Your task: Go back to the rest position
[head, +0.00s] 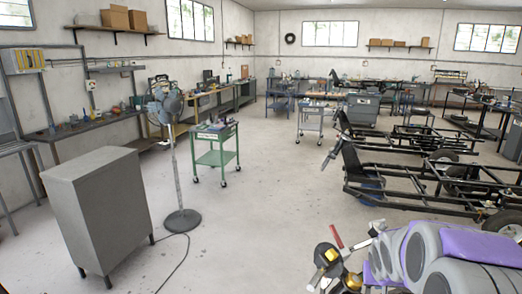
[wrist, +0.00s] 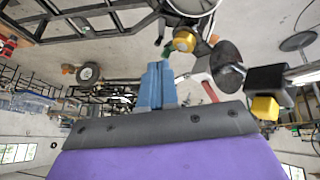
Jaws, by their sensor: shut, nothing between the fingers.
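In the wrist view, my gripper (wrist: 158,72) has its two blue fingers together, with nothing between them. The purple and dark grey body behind the fingers fills the bottom of that view. The fingers are not clearly visible in the head view, where purple and grey parts of my own body fill the lower right corner. Close by are dark metal parts with yellow pieces (wrist: 185,41) and a red bar (wrist: 210,91). Parts with the same colours, a yellow piece (head: 330,255) and a red bar (head: 336,236), show in the head view.
Black vehicle frames (head: 420,190) stand on the right. A grey cabinet (head: 105,205), a standing fan (head: 182,220) with a floor cable, and a green cart (head: 215,158) stand on the left. Workbenches line the walls. The middle floor (head: 270,200) is clear.

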